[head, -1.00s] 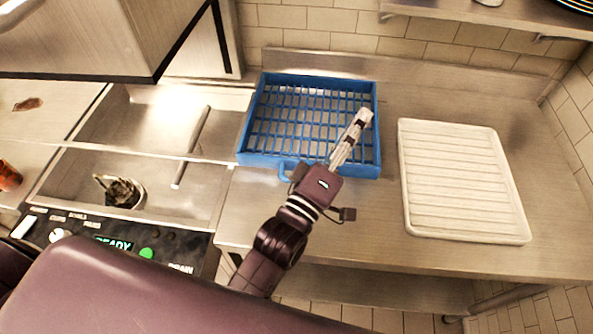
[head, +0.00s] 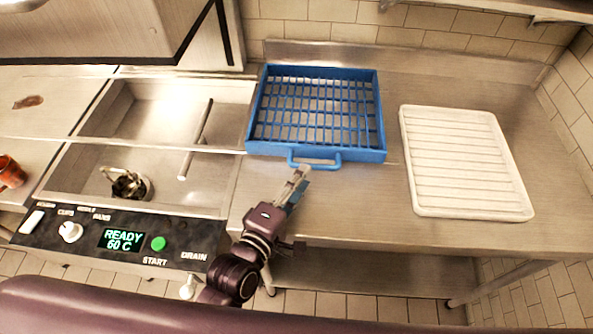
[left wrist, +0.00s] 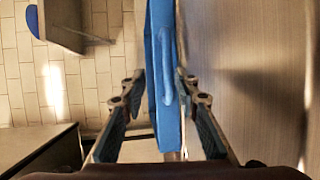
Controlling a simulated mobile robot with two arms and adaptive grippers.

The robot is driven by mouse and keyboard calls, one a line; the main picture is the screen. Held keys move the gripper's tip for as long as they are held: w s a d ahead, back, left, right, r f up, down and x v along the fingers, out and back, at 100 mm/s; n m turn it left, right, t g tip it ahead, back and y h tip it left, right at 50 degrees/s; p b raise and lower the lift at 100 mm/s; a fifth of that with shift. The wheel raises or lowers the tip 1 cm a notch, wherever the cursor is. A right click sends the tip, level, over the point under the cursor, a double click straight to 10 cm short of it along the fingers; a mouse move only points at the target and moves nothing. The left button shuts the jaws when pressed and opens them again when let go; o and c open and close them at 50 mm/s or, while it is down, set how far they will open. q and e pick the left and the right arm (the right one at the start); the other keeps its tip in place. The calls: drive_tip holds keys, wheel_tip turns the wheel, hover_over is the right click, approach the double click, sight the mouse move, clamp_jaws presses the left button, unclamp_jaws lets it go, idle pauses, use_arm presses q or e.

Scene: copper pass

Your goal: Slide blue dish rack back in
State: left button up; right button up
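The blue dish rack (head: 270,149) is an empty, gridded tray on the steel counter, just right of the sink basin. Its handle (head: 330,160) sticks out from the front wall, toward me. My left gripper (head: 298,178) is in front of the rack, just short of the handle in the head view, and looks empty. In the left wrist view the two fingers (left wrist: 163,105) stand apart, with the blue rack (left wrist: 160,25) and its handle (left wrist: 167,75) showing between and beyond them. I cannot tell whether they touch. My right gripper is not in view.
A white ribbed drainboard (head: 465,160) lies right of the rack. To the left are the basin (head: 150,120), a pot-like item (head: 128,185) and a control panel (head: 125,240) reading READY 60 C. A steel hood (head: 100,30) hangs above left. Counter between rack and drainboard is clear.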

sight(314, 164)
use_arm(q)
drive_tip(key=shift+s+a+f, duration=0.25)
drive_tip(key=shift+s+f, duration=0.15)
drive_tip(key=shift+w+f, duration=0.1)
drive_tip(key=p+x, duration=0.1)
drive_tip(key=x, duration=0.4)
drive_tip(key=shift+w+d+f, duration=0.1)
drive_tip(key=shift+w+d, duration=0.1)
drive_tip(key=shift+d, duration=0.05)
drive_tip(key=shift+x, duration=1.1)
drive_tip(key=shift+f, duration=0.1)
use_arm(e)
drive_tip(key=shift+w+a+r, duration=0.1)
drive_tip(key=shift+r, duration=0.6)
use_arm(q)
clamp_jaws()
